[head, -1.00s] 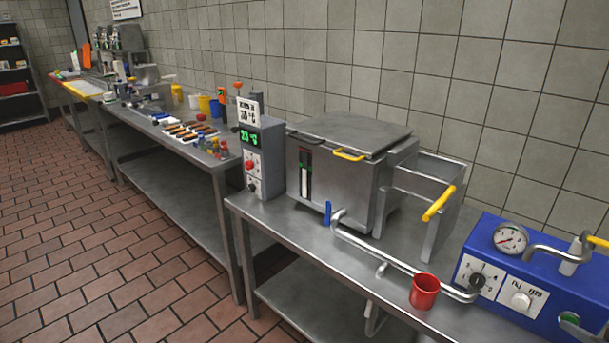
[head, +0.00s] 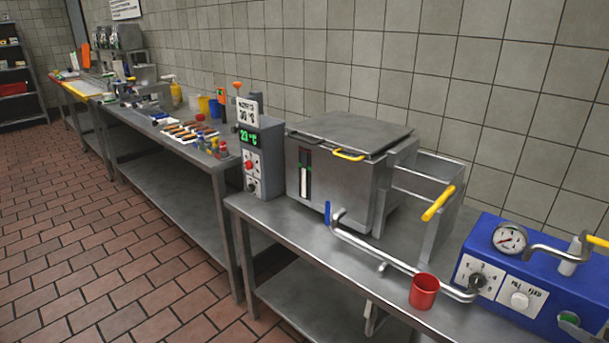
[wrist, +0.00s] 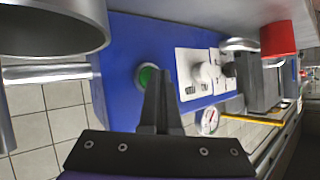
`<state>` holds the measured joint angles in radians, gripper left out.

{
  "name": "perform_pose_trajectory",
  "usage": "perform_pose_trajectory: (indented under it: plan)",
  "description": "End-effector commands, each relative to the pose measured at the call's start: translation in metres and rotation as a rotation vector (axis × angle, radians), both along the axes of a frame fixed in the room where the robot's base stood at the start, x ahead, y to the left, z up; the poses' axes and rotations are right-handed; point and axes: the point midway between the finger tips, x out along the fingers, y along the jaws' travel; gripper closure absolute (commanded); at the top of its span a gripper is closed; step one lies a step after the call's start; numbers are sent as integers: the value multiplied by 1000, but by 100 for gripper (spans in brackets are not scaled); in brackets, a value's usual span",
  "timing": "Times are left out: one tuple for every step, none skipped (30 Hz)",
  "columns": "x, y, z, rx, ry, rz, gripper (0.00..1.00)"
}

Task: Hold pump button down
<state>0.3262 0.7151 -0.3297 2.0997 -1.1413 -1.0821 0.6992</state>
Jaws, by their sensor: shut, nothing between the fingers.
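The blue pump box (head: 530,272) stands at the right end of the near steel table. A round white button or knob (head: 519,300) sits on a white labelled plate on its front, and shows in the wrist view (wrist: 207,73). A round green button (head: 569,319) is at the box's lower right; in the wrist view the green button (wrist: 147,76) is beside my fingertips. The label is too blurred to tell which is the pump button. My gripper (wrist: 159,76) is shut and empty over the blue front. Contact with the green button cannot be told. The head view does not show my gripper.
A red cup (head: 424,291) stands left of the box beside a steel pipe (head: 395,263). A gauge (head: 510,238) and yellow-ended lever (head: 597,241) are on the box. In the wrist view a large metal cylinder (wrist: 55,25) is close at the upper left.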

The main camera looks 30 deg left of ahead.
Motion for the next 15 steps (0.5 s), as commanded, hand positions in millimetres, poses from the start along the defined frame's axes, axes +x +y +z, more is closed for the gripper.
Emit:
perform_pose_trajectory:
  plan:
    - [-2, 0, 1, 1, -1, -2, 100]
    - [-3, 1, 1, 0, -1, -1, 100]
    - [-5, 1, 1, 0, -1, -1, 100]
    - [-6, 2, 1, 0, -1, -1, 100]
    - [-8, 2, 1, 0, -1, 0, 100]
    - [-10, 3, 1, 1, 0, 0, 100]
    - [-12, 3, 1, 1, -1, -2, 100]
    - [-13, 3, 1, 1, -1, -1, 100]
    - [-14, 4, 1, 1, -1, -1, 100]
    - [-15, 4, 0, 0, -1, 0, 100]
    - [-15, 4, 0, 0, 0, 0, 100]
    - [-15, 4, 0, 0, 0, 0, 100]
    - [-15, 4, 0, 0, 0, 0, 100]
    - [-15, 4, 0, 0, 0, 0, 100]
    - [-15, 4, 0, 0, 0, 0, 100]
